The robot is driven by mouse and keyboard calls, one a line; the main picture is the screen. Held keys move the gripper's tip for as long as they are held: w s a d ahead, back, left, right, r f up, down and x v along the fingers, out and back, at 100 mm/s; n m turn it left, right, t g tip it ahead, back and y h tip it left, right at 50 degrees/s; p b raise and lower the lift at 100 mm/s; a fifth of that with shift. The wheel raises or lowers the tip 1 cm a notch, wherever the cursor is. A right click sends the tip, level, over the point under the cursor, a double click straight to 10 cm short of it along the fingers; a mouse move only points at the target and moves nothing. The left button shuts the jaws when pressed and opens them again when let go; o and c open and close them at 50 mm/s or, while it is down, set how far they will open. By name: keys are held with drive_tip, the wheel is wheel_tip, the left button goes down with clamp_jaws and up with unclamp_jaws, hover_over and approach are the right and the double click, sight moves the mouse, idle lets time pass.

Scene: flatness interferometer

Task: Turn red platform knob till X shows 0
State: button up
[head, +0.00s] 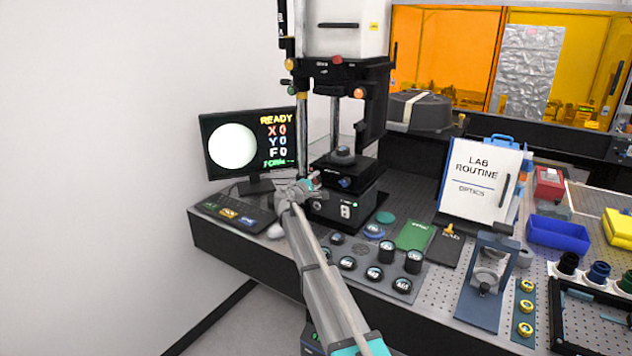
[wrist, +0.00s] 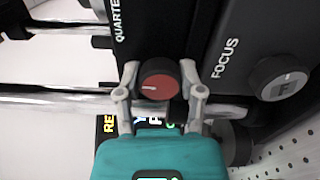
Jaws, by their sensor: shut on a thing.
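The red platform knob (wrist: 159,84) shows in the wrist view with a white pointer line on its face. My gripper (wrist: 160,92) has its two grey fingers on either side of the knob, shut on it. In the head view my gripper (head: 308,187) reaches the left side of the interferometer's platform; the red knob is too small to make out clearly there. The monitor (head: 232,148) reads READY, X 0, Y 0 and F 0, beside a plain white disc. A green line below is too small to read surely.
A grey focus knob (wrist: 283,79) marked F sits right of the red knob. The interferometer column (head: 345,110) stands behind my gripper. A keyboard (head: 232,215) lies left; several dark round parts stand on a mat (head: 330,262) in front.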

drive_tip(key=shift+n, duration=0.5)
drive_tip(key=o, duration=1.2)
drive_tip(key=shift+s, duration=0.1)
drive_tip(key=v, duration=1.1)
drive_tip(key=shift+s+a, duration=0.25)
drive_tip(key=shift+s, duration=0.05)
idle(0.8)
